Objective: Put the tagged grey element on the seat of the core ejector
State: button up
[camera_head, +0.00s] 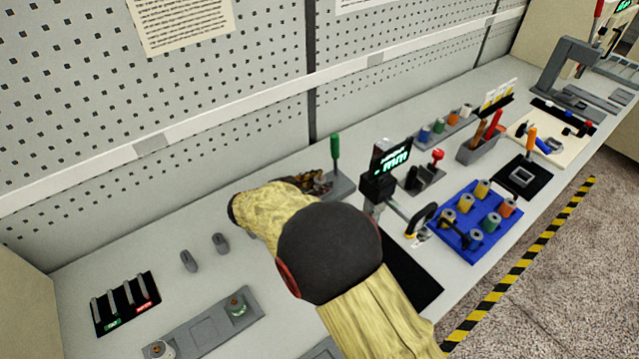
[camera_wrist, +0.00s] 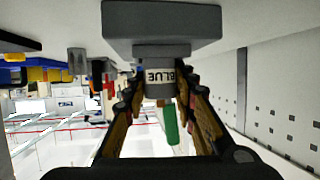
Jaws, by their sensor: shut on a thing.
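My gripper (camera_head: 316,183) is at the grey core ejector (camera_head: 343,186) with the green lever (camera_head: 335,148), near the back of the bench. In the wrist view, which is upside down, my gripper (camera_wrist: 160,98) is shut on a grey cylindrical element (camera_wrist: 158,84) with a white tag reading BLUE. The ejector's grey block (camera_wrist: 160,22) lies directly beneath the element's end; I cannot tell whether they touch. The green lever (camera_wrist: 170,124) shows beyond, between the fingers. In the head view my gripper hides the element.
A display device (camera_head: 385,180) stands right of my gripper, near a blue tray (camera_head: 470,243) of spools. Two small grey pieces (camera_head: 189,261) (camera_head: 220,243) stand on the bench at left. A black switch panel (camera_head: 126,303) and a grey plate (camera_head: 207,327) lie at front left.

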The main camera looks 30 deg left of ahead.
jog(key=o, duration=1.2)
jog(key=shift+f, duration=0.1)
jog(key=shift+c, duration=0.2)
jog(key=shift+s+r, duration=0.1)
jog(key=shift+r, duration=0.1)
jog(key=p+v, duration=0.3)
jog(key=v, duration=0.8)
jog(key=shift+s, duration=0.35)
jog(key=shift+a+r, duration=0.1)
jog(key=shift+a, duration=0.05)
